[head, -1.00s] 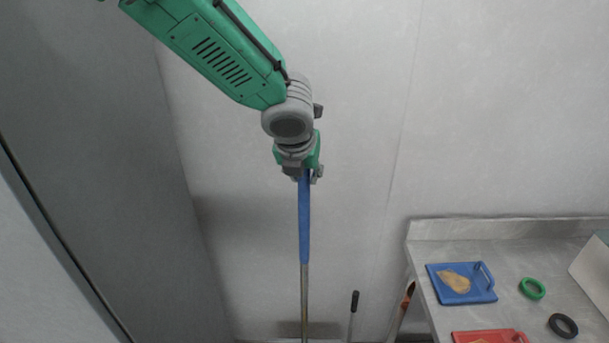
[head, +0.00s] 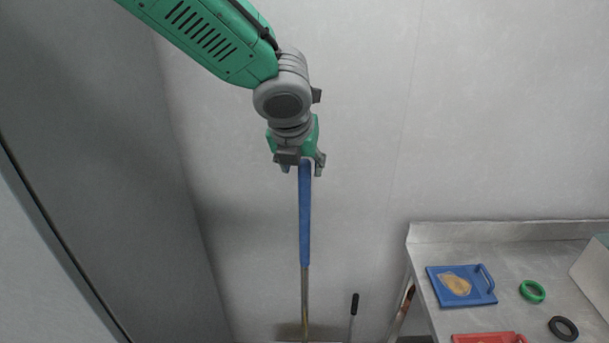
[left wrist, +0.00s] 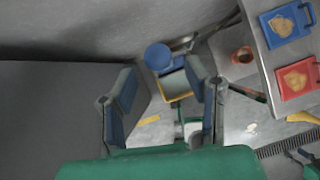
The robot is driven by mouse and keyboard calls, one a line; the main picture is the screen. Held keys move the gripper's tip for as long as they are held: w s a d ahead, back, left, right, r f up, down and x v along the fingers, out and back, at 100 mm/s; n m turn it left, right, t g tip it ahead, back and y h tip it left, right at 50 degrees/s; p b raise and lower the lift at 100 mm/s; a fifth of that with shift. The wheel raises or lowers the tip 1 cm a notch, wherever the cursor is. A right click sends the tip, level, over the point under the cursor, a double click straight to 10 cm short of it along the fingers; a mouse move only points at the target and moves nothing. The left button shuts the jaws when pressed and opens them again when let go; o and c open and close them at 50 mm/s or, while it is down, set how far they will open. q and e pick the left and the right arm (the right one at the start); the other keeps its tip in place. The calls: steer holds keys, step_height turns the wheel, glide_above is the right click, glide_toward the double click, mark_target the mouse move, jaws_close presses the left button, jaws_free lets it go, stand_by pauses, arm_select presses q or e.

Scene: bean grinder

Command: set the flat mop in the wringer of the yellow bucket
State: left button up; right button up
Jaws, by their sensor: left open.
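The mop's blue handle (head: 304,215) stands upright in the head view, with a metal shaft below it. The mop's flat head cannot be made out. My left gripper (head: 303,168) is open at the handle's top end. In the left wrist view, the two fingers of my left gripper (left wrist: 164,100) are spread apart, and the round blue handle end (left wrist: 158,57) shows beyond them. Part of a yellow-edged bucket (left wrist: 182,97) shows below it; its wringer cannot be made out. My right gripper is not in view.
A steel table (head: 509,278) at the right holds a blue board (head: 482,296), a red board (head: 485,338), a green ring (head: 532,290) and a black ring (head: 563,327). A black-gripped handle (head: 354,303) stands near the back wall. A grey panel (head: 110,150) stands at the left.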

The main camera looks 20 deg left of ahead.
arm_select(q)
steer(key=v, duration=0.7)
steer(key=s+f+n+g+h, duration=0.1)
steer(key=s+f+n+g, duration=0.1)
steer(key=s+f+n, duration=0.6)
steer(key=s+f+n+g+h, duration=0.1)
steer(key=s+f+n+g, duration=0.2)
steer(key=f, duration=0.8)
steer(key=s+f+n+h, duration=0.2)
steer(key=s+f+n, duration=0.35)
steer(key=f, duration=0.45)
steer(key=s+a+f+n+y, duration=0.1)
steer(key=s+a+f+n, duration=0.4)
steer(key=s+n, duration=0.3)
steer(key=s+a+f+n+y, duration=0.2)
steer(key=s+a+f+n, duration=0.3)
steer(key=n, duration=0.5)
steer(key=s+a, duration=0.1)
steer(key=s, duration=0.1)
steer(key=shift+s+a+f, duration=0.35)
steer(key=shift+s, duration=0.05)
steer(key=shift+f, duration=0.1)
